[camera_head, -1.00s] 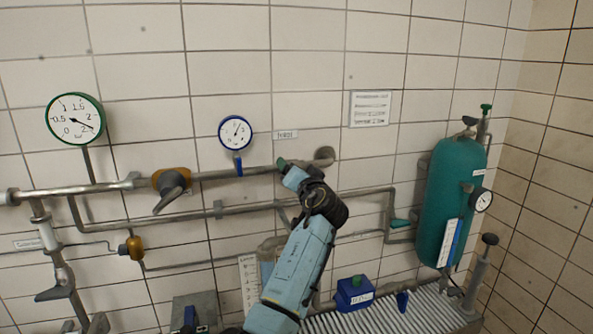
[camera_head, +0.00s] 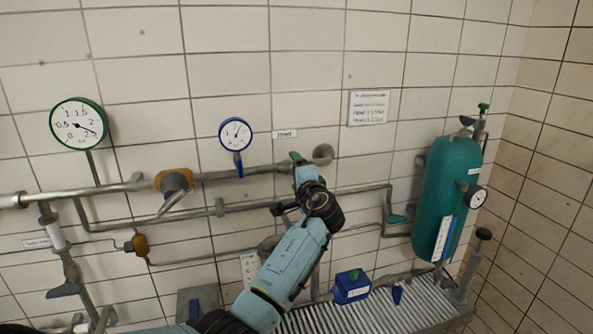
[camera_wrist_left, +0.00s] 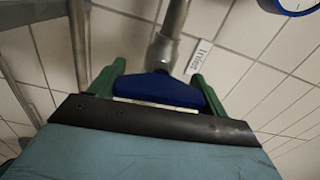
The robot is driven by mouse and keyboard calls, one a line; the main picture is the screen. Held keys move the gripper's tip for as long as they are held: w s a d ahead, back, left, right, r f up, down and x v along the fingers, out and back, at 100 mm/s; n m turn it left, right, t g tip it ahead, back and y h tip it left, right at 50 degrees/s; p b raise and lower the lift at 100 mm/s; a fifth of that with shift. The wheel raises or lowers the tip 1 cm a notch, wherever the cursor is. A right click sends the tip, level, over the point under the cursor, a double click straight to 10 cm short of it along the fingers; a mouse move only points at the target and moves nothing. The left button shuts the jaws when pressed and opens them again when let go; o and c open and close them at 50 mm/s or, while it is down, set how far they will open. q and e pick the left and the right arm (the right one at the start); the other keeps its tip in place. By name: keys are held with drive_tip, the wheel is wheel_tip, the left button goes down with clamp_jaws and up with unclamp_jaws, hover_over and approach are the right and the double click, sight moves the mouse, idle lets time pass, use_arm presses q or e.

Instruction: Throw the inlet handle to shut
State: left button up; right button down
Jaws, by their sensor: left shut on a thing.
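The inlet handle (camera_wrist_left: 160,90) is a blue lever in the left wrist view, lying crosswise under a metal pipe fitting. My left gripper (camera_wrist_left: 156,75) has its green fingers at either end of the handle and is shut on it. In the head view my left gripper (camera_head: 297,160) is at the right end of the upper pipe (camera_head: 240,172), just below and right of the "Inlet" label (camera_head: 284,134). The gripper hides the handle there, so its angle cannot be told. The label also shows in the left wrist view (camera_wrist_left: 199,55). My right gripper is not in view.
A blue-rimmed gauge (camera_head: 235,134) and a green-rimmed gauge (camera_head: 78,124) are on the wall to the left. An orange valve with a grey lever (camera_head: 174,183) sits on the upper pipe. A teal tank (camera_head: 447,195) stands right, a blue box (camera_head: 352,288) below.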

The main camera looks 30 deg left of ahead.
use_arm(q)
drive_tip(key=shift+m, duration=0.7)
drive_tip(key=o, duration=1)
drive_tip(key=shift+d, duration=0.1)
drive_tip(key=b+v, duration=0.2)
drive_tip(key=v, duration=1.1)
drive_tip(key=shift+s+b, duration=0.2)
drive_tip(key=shift+b, duration=0.2)
